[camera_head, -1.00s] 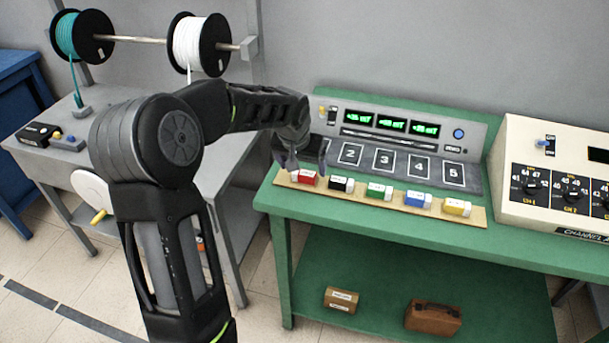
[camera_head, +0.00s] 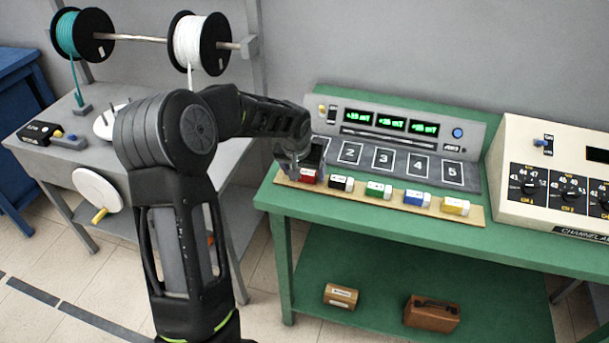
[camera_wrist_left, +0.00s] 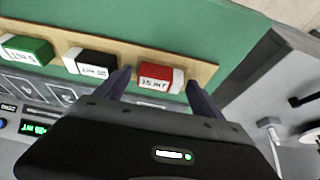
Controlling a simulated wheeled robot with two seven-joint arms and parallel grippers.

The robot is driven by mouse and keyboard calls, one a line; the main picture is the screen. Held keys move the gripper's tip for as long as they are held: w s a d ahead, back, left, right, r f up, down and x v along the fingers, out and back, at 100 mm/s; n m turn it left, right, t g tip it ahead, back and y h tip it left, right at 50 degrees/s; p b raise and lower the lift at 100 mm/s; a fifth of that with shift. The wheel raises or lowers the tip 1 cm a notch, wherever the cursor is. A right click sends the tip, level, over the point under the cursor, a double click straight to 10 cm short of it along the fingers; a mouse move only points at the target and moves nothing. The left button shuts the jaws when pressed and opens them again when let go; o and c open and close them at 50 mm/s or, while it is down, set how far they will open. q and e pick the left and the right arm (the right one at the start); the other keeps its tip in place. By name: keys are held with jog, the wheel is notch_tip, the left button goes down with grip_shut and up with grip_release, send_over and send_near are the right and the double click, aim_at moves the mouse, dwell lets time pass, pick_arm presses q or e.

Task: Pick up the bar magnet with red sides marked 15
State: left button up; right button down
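The red-sided bar magnet (camera_head: 310,175) lies at the left end of a row of magnets on a wooden strip at the front of the green bench. In the left wrist view the red magnet (camera_wrist_left: 160,78) shows a white label, its print upside down and hard to read. My left gripper (camera_head: 294,170) is over the left end of the row. In the left wrist view its two fingers (camera_wrist_left: 157,92) are apart, with the red magnet between and beyond their tips. I cannot tell whether they touch it. My right gripper is not in view.
Black (camera_head: 341,184), green (camera_head: 378,190), blue (camera_head: 417,198) and yellow (camera_head: 455,206) magnets lie to the right on the wooden strip (camera_head: 478,217). A grey console (camera_head: 470,127) with numbered plates stands behind. A cream channel unit (camera_head: 515,150) is at the right.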

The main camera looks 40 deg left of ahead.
aim_at(304, 173)
pick_arm(q)
jog(key=c, duration=1.4)
notch_tip(304, 173, up, 10)
jog(key=shift+r+b, duration=0.1)
jog(key=shift+b, duration=0.65)
